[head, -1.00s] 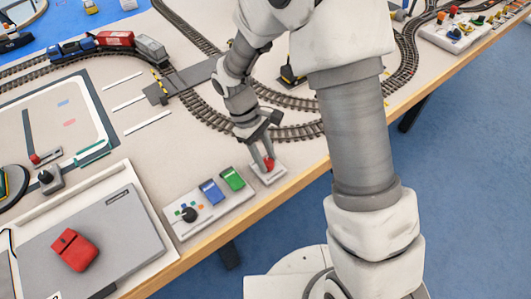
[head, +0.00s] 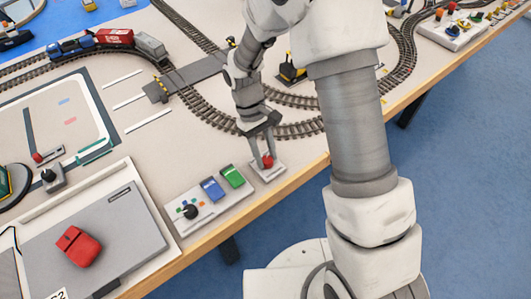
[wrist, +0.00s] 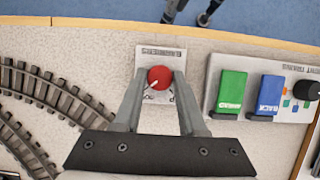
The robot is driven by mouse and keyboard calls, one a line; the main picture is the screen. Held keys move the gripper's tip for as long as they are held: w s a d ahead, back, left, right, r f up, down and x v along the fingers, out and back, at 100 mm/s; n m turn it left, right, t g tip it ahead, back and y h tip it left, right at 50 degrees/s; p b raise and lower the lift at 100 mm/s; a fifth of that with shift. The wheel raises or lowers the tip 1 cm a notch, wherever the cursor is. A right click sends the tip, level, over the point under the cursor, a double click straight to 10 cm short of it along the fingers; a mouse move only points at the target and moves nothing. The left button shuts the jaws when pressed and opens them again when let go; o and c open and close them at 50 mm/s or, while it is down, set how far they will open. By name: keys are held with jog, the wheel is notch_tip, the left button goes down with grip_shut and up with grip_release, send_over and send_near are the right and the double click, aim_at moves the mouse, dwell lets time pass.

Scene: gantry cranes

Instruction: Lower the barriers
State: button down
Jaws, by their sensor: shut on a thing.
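A red round knob (wrist: 160,78) with a white pointer mark sits on a small white plate (wrist: 146,55) whose label appears to read "BARRIERS". My gripper (head: 266,160) is shut on the knob; the wrist view shows one finger on each side of it. The knob also shows in the head view (head: 268,162). A yellow-and-black striped barrier (head: 161,86) stands by the grey level crossing (head: 185,79). I cannot tell its exact angle. My arm partly covers the crossing's right end, where another striped piece shows only in part.
A control panel with a blue switch (head: 212,189), a green switch (head: 232,176) and a black knob (head: 190,211) is beside the plate. A train (head: 115,37) stands on the track left of the crossing. The table's wooden edge (head: 235,216) runs close in front.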

jog(key=shift+c, duration=2.3)
grip_release()
jog(key=p+v, duration=0.3)
jog(key=v, duration=1.4)
jog(key=shift+r, duration=0.25)
